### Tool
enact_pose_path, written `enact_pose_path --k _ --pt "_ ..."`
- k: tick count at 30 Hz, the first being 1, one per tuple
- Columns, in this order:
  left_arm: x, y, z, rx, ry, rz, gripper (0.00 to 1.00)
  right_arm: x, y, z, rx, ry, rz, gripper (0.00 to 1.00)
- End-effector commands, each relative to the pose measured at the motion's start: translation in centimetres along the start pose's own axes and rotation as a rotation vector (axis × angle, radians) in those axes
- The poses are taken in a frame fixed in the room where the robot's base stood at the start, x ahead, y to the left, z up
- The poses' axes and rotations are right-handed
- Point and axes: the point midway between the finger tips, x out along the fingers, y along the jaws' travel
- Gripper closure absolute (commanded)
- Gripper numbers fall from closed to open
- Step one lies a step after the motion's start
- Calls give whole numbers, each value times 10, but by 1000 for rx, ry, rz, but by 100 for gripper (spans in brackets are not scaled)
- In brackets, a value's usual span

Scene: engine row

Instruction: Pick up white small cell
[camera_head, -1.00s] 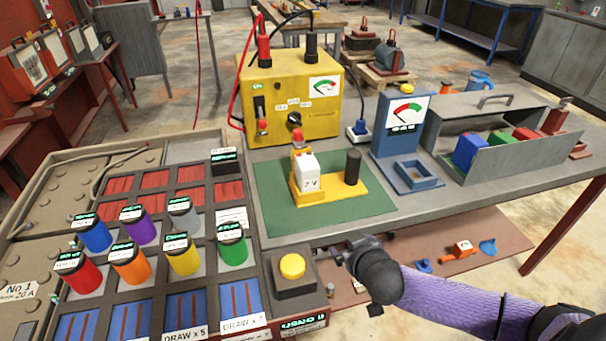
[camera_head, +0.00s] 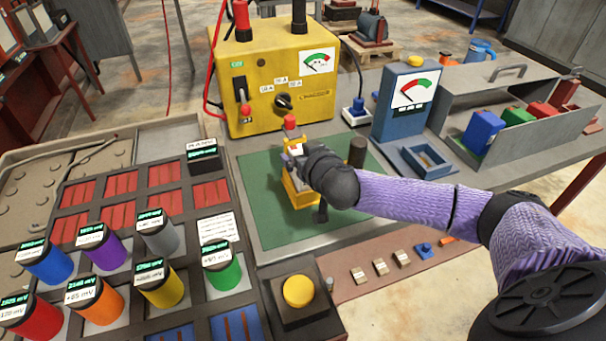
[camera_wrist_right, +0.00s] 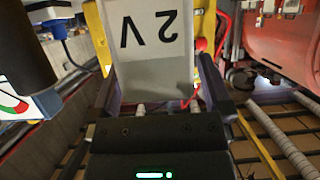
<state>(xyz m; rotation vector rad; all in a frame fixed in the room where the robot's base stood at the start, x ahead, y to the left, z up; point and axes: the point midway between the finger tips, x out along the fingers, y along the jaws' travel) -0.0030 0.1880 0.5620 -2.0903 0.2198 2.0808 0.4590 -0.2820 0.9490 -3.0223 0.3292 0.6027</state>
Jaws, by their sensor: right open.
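The white small cell (camera_head: 297,149), marked "2 V", stands in the yellow holder (camera_head: 302,196) on the green mat (camera_head: 252,180). In the head view my right gripper (camera_head: 292,166) is at the cell, and my arm hides most of it. In the right wrist view the white and grey cell (camera_wrist_right: 152,40) is between the fingers of my right gripper (camera_wrist_right: 160,88), which is open around it. Whether a finger touches the cell is hard to tell. My left gripper is not in view.
A dark post (camera_head: 357,152) stands on the holder's right side. The yellow meter box (camera_head: 285,95) is close behind. A blue meter stand (camera_head: 402,112) and a grey bin (camera_head: 540,130) are to the right. Coloured cylinders and a yellow button (camera_head: 298,291) are in front and left.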

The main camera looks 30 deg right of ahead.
Motion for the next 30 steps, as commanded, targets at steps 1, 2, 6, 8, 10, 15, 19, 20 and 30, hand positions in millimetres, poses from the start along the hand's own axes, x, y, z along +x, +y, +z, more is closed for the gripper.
enact_pose_path --k 1,2,6,8,10,15,19,20,30 --pt "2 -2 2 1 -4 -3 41 4 0 1 0 0 0 0" --pt "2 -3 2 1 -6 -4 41 5 0 0 0 0 -1 0" --pt "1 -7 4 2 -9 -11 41 5 0 0 -1 0 -2 0" --pt "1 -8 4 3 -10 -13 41 5 0 0 -1 0 -2 4" --pt "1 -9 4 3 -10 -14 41 4 0 0 -1 0 -1 19" --pt "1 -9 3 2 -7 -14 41 4 0 0 -1 0 -1 55" --pt "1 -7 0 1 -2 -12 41 4 0 0 -1 0 -1 83" --pt "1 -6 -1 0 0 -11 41 4 0 0 -1 -1 -1 89" --pt "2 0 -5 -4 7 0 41 4 0 -1 -1 3 -1 100"
